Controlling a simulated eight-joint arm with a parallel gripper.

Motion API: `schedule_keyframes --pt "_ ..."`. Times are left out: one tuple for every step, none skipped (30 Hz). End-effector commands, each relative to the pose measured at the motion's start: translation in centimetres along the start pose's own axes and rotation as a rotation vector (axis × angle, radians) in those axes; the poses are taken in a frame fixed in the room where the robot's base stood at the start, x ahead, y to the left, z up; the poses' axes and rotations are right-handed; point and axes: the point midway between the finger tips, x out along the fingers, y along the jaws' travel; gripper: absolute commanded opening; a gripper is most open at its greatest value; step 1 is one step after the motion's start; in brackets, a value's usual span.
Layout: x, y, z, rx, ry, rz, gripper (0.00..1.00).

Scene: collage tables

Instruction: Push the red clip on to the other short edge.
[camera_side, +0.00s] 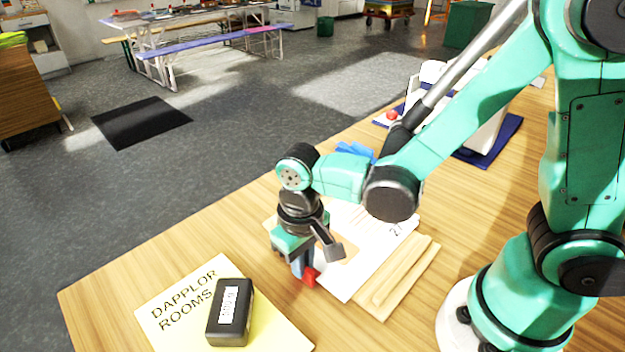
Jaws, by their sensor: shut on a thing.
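The red clip (311,277) is low in the middle of the side view, at the near left short edge of a white sheet (345,282) lying on a wooden board (385,302). My gripper (303,266) points down right over the clip and is shut on it. The fingers and my wrist hide part of the clip, so its exact seat on the edge cannot be told. My arm hides part of the sheet and its far end. A blue thing (356,150) shows behind my arm near the far end of the board.
A yellow sheet (285,335) lettered "DAPPLOR ROOMS" lies at the front left with a black box (230,312) on it. A white object stands on a dark blue mat (508,128) at the back right. The table (105,290) is bare at the left.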

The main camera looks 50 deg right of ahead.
Motion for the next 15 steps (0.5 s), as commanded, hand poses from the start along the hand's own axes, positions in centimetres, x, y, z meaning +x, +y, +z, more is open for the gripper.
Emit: schedule_keyframes --pt "0.0 0.0 0.0 0.0 0.0 0.0 0.0" --pt "0.0 0.0 0.0 0.0 0.0 0.0 0.0" --pt "0.0 0.01 0.0 0.0 0.0 0.0 0.0" --pt "0.0 0.01 0.0 0.0 0.0 0.0 0.0" --pt "0.0 0.0 0.0 0.0 0.0 0.0 0.0" --pt "0.0 0.0 0.0 0.0 0.0 0.0 0.0" --pt "0.0 0.0 0.0 0.0 0.0 0.0 0.0" --pt "0.0 0.0 0.0 0.0 0.0 0.0 0.0" --pt "0.0 0.0 0.0 0.0 0.0 0.0 0.0" --pt "0.0 0.0 0.0 0.0 0.0 0.0 0.0" --pt "0.0 0.0 0.0 0.0 0.0 0.0 0.0" --pt "0.0 0.0 0.0 0.0 0.0 0.0 0.0" --pt "0.0 0.0 0.0 0.0 0.0 0.0 0.0" --pt "0.0 0.0 0.0 0.0 0.0 0.0 0.0" --pt "0.0 0.0 0.0 0.0 0.0 0.0 0.18"
